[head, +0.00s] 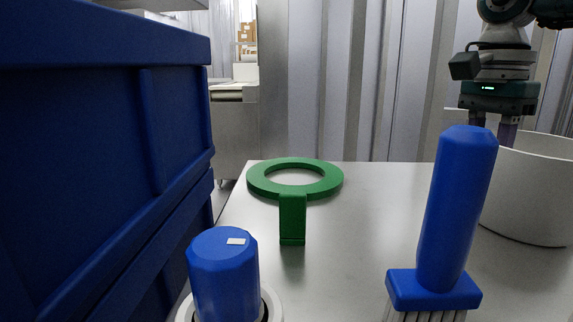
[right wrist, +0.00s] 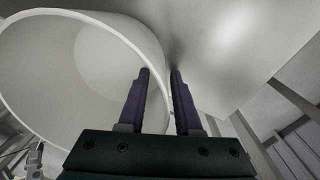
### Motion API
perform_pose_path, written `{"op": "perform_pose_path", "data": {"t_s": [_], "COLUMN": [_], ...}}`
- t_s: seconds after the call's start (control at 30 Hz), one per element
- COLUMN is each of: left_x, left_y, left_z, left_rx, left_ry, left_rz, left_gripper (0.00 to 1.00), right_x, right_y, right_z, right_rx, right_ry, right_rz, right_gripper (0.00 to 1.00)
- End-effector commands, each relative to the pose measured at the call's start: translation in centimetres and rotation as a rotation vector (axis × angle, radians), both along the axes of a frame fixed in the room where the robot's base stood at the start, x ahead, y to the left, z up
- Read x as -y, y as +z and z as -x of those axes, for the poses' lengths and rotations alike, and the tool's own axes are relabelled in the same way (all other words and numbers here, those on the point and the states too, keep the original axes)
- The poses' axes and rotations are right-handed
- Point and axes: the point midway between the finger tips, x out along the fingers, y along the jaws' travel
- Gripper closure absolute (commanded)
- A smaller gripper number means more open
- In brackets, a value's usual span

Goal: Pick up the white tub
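The white tub (head: 535,200) stands at the right edge of the head view on the table, partly cut off and partly hidden by a blue brush handle. In the right wrist view the tub (right wrist: 50,80) fills the left side, with its round rim and inside showing. My right gripper (head: 494,130) points down at the tub's rim. Its fingers (right wrist: 160,75) are apart, one over the rim side and one on the outer side of the wall. I see no clear contact with the wall. My left gripper is not in view.
A blue-handled brush (head: 455,210) stands in front of the tub. A green ring with a tab (head: 292,215) is mid-table. A blue-topped item (head: 223,270) is at the front. Blue crates (head: 100,160) wall off the left. The table's middle (head: 350,240) is clear.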

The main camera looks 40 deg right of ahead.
Motion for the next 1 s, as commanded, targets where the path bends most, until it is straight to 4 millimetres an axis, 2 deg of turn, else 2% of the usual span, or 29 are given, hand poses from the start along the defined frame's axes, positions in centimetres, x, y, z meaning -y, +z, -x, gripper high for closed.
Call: {"op": "perform_pose_path", "data": {"t_s": [0.03,0.27,1.0], "left_x": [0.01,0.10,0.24], "left_y": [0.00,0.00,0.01], "left_z": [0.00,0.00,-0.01], "left_rx": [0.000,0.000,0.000], "left_ry": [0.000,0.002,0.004], "left_rz": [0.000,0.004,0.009], "left_gripper": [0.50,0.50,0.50], "right_x": [0.00,-0.01,-0.01], "right_y": [0.01,0.02,0.03], "right_z": [0.00,-0.01,-0.03], "right_rx": [0.000,0.000,0.000], "right_ry": [0.000,0.000,0.000], "right_rz": [0.000,0.000,0.000], "right_gripper": [0.74,1.00,1.00]}}
